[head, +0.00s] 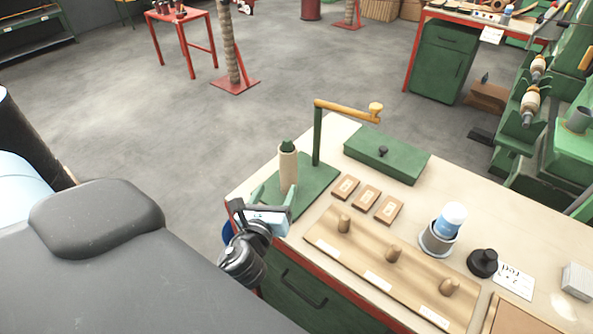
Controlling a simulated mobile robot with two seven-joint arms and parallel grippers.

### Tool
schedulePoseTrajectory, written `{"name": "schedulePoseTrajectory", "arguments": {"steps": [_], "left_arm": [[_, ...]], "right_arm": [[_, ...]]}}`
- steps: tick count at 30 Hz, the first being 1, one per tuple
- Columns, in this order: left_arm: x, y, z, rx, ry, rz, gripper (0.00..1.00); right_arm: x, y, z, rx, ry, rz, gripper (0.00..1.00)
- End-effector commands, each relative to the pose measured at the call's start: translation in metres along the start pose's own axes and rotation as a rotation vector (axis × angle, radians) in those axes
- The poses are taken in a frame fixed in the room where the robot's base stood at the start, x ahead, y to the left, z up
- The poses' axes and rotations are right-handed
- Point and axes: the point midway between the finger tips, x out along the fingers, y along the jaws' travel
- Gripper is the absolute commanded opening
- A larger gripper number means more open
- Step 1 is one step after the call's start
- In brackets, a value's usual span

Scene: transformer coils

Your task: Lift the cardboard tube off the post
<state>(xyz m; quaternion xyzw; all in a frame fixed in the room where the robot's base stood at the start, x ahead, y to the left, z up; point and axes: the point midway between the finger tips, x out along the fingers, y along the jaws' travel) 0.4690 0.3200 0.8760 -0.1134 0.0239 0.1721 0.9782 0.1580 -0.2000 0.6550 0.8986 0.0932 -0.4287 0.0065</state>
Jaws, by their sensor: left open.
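The cardboard tube (288,171) is a pale tan cylinder. It stands upright around a post, whose dark green tip (287,146) shows above it. The post rises from a green base plate (318,184) at the back left of the workbench. My left gripper (270,196) is open, with its fingers just in front of the tube's lower part. I cannot tell whether the fingers touch the tube. My right gripper is not in view.
A green upright with a yellow crank arm (345,108) stands right beside the tube. A green box (386,156), small wooden blocks (367,197) and a pegged wooden board (358,252) lie to the right. A grey cup (438,239) stands farther right.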

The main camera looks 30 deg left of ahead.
Motion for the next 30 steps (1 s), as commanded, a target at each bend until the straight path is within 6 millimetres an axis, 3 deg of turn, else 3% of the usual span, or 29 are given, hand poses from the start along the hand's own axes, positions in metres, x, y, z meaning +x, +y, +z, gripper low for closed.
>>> {"name": "schedulePoseTrajectory", "arguments": {"steps": [3,7,25,30], "left_arm": [[0.012,-0.008,0.015,0.155,-0.060,-0.024,0.66],[0.015,-0.011,0.020,0.223,-0.083,-0.032,0.66],[0.044,-0.013,0.022,0.223,-0.083,-0.033,0.66],[0.064,-0.014,0.021,0.222,-0.084,-0.032,0.66]], "right_arm": [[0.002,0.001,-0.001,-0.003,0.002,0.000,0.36],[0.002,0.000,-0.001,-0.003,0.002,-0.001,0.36],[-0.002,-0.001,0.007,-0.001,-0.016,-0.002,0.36],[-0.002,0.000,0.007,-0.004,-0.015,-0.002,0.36]]}}
